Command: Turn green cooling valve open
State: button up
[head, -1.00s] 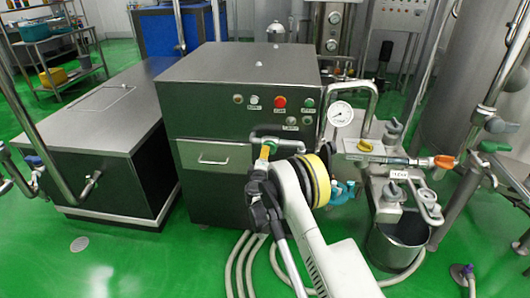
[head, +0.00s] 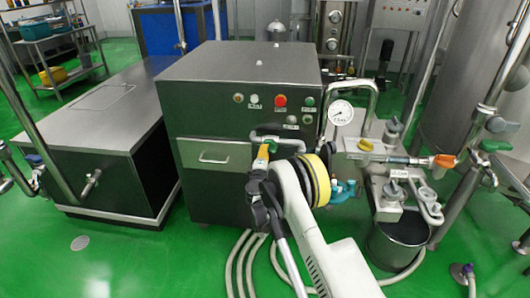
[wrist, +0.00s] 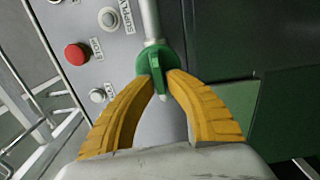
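The green cooling valve (wrist: 157,64) sits on a grey pipe at the front of the dark steel cabinet. In the wrist view its green handle lies between the yellow fingertips of my gripper (wrist: 160,80), which close in on it from both sides. My gripper appears shut on the handle. In the head view my gripper (head: 264,158) is at the pipe outlet, with the green handle (head: 272,146) showing just beside the yellow fingers. My arm hides part of the pipe below.
The cabinet (head: 235,105) carries a red button (head: 280,100) and several small knobs above the valve. A pressure gauge (head: 341,113), an orange-handled valve (head: 444,161) and a metal bucket (head: 398,240) stand to the right. Hoses (head: 237,262) lie on the green floor.

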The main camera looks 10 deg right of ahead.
jog(key=shift+o, duration=0.9)
jog(key=v, duration=1.2)
jog(key=shift+r, duration=0.15)
